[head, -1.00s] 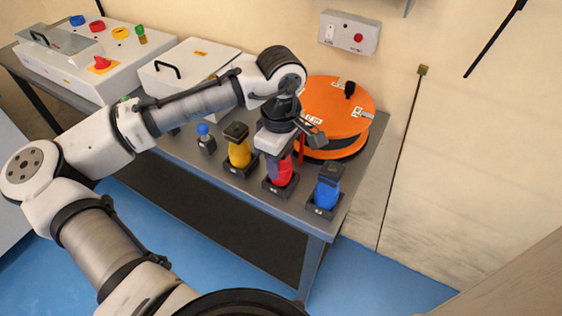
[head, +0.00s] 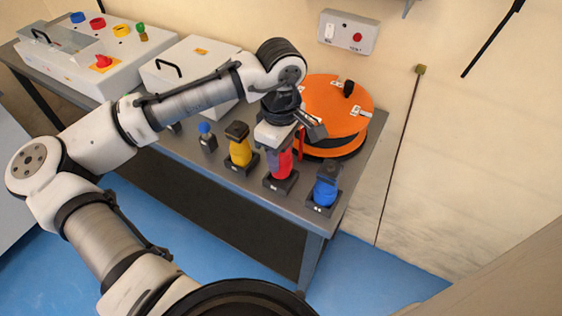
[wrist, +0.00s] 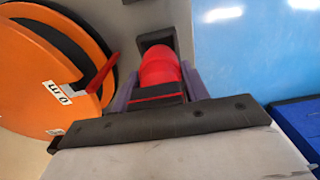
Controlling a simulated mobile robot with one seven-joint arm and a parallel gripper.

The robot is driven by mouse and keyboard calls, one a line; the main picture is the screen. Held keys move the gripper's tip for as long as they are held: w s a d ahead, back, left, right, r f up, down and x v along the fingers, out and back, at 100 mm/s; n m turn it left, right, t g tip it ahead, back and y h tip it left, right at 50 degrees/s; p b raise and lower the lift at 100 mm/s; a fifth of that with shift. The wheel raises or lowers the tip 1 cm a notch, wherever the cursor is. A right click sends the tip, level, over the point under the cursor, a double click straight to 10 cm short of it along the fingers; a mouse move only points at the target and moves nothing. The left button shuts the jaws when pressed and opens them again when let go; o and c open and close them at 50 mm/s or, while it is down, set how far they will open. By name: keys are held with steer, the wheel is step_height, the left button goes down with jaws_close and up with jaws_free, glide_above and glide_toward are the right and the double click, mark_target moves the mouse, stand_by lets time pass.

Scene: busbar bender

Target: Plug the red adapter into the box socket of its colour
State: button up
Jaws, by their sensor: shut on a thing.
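The red adapter (head: 285,167) is between the fingers of my gripper (head: 279,160), which is shut on it. It is upright, right over its dark holder (head: 281,184) on the bench. In the wrist view the red adapter (wrist: 160,72) shows between the purple fingers (wrist: 158,90), with the holder (wrist: 157,38) beyond it. Whether its lower end is clear of the holder is hard to tell. The red box socket (head: 97,23) is a red ring on the white box (head: 75,62) at the far left, between a blue ring (head: 77,17) and a yellow ring (head: 121,30).
A yellow adapter (head: 240,151) and a blue adapter (head: 326,188) stand in holders on either side. An orange reel (head: 325,105) is close behind my gripper. A white case (head: 187,65) with a black handle stands between the reel and the box. A red knob (head: 103,61) sits on the box front.

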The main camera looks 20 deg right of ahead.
step_height(320, 180, up, 5)
steer(key=p, duration=0.4)
steer(key=shift+f, duration=0.1)
stand_by(1.3)
